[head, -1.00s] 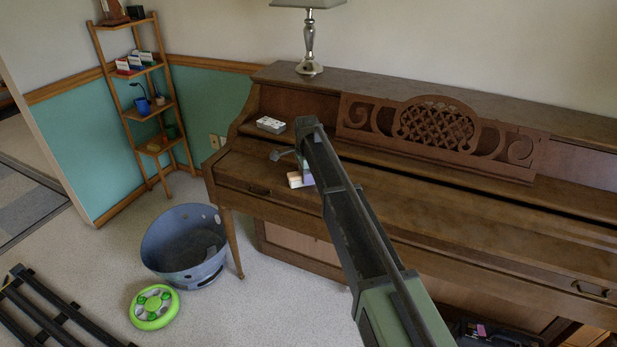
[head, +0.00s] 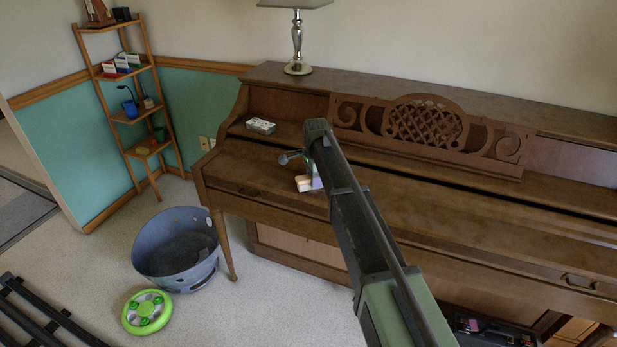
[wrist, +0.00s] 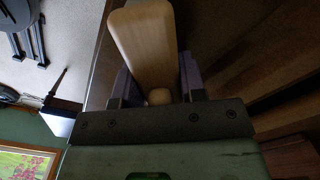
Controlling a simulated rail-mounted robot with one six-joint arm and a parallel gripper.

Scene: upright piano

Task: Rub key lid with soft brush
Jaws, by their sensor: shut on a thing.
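The piano's brown key lid (head: 420,221) is closed and runs along the front of the piano. My gripper (wrist: 157,88) is shut on the soft brush (wrist: 143,40), whose pale wooden body shows between the two jaws in the wrist view. In the head view a light part of the brush (head: 304,184) shows low over the left part of the key lid, beside my arm. My arm hides much of the gripper there. I cannot tell whether the bristles touch the lid.
A small white box (head: 261,126) lies on the piano's left ledge. A lamp (head: 297,45) stands on top, and a carved music stand (head: 430,130) rises behind the lid. A grey-blue tub (head: 176,250) and a green disc (head: 146,312) are on the floor. The lid's right part is clear.

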